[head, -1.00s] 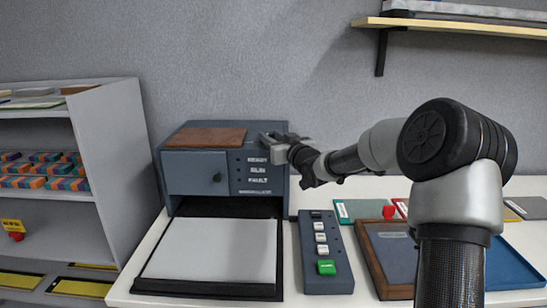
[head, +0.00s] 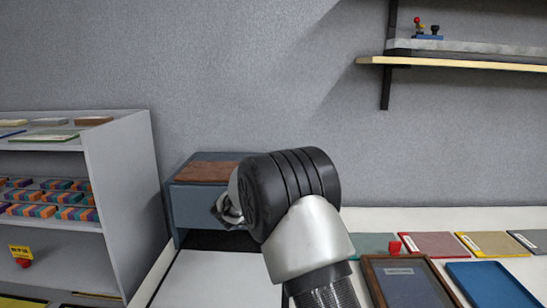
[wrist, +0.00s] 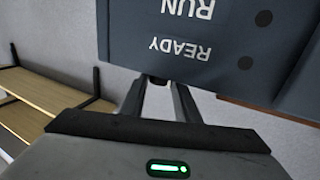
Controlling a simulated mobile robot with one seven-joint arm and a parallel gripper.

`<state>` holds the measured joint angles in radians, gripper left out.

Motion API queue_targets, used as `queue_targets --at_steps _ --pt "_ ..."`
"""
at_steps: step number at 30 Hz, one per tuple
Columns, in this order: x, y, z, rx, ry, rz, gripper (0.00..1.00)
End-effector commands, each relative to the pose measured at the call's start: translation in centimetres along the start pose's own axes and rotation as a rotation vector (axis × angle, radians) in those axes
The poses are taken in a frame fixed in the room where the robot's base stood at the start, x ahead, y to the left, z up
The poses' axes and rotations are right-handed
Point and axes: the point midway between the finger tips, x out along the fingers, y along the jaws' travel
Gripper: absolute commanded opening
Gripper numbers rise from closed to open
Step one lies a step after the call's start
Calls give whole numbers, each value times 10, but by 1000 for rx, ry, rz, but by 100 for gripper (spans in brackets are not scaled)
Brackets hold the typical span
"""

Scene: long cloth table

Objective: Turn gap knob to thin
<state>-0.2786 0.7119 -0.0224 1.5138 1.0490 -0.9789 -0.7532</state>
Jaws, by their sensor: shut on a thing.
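The blue-grey machine (head: 184,208) stands on the table at the left of the head view, with most of its front hidden by my arm. In the wrist view its dark panel (wrist: 215,45) fills the top, with READY and RUN upside down.
A brown board (head: 205,172) lies on the machine. A shelf unit (head: 120,190) stands to the left. Framed tray (head: 405,282), blue tray (head: 490,285) and coloured boards (head: 430,245) lie to the right. A wall shelf (head: 460,63) hangs above right.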

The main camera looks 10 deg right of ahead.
Motion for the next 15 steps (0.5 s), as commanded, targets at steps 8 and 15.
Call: queue_targets --at_steps 8,15 --pt "0 -6 -3 3 -1 136 6" --pt "1 -5 0 4 1 185 6"
